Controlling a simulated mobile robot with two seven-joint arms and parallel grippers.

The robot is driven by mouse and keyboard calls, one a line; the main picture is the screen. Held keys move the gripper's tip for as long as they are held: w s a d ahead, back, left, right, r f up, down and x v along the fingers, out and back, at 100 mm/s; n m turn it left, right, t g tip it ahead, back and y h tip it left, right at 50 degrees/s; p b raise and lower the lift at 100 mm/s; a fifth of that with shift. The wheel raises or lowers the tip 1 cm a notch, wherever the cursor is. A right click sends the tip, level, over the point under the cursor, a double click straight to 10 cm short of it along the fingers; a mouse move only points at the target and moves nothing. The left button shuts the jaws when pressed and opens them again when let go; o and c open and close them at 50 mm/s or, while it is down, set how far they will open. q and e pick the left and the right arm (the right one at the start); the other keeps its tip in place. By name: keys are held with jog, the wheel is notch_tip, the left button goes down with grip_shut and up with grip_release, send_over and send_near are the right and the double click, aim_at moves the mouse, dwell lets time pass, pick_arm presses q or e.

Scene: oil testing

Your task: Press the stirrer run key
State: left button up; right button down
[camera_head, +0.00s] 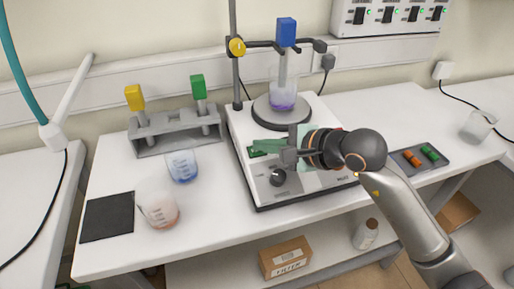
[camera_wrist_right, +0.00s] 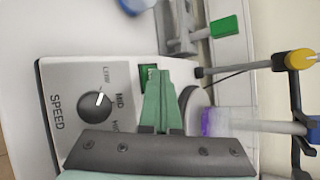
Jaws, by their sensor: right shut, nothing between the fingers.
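The stirrer (camera_head: 252,178) is a white box with a dark round plate and a beaker of purple liquid (camera_head: 283,97) on it. Its front panel carries a dark speed knob (camera_head: 278,177), also in the right wrist view (camera_wrist_right: 97,103). A small green key (camera_wrist_right: 148,73) lies just beyond my right fingertips in the right wrist view. My right gripper (camera_head: 262,147) is shut and empty, its green fingers over the panel close to the key. They partly cover the key; I cannot tell whether they touch it. My left gripper is not in view.
A grey rack (camera_head: 178,139) with yellow and green handled tools stands left of the stirrer. Beakers (camera_head: 181,166) and a black mat (camera_head: 107,217) are further left. A stand rod (camera_head: 236,75) with a blue-topped probe rises behind. A dark tray (camera_head: 420,158) lies right.

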jog(key=shift+s+d+r, duration=0.1)
jog(key=shift+s+r, duration=0.1)
jog(key=shift+r, duration=0.45)
jog(key=shift+p, duration=0.3)
jog(key=r+p, duration=0.1)
jog(key=s+r, duration=0.1)
jog(key=r, duration=0.1)
jog(key=r+p, duration=0.1)
jog(key=shift+s+d+r+p, duration=0.25)
jog(key=shift+s+r+p, duration=0.1)
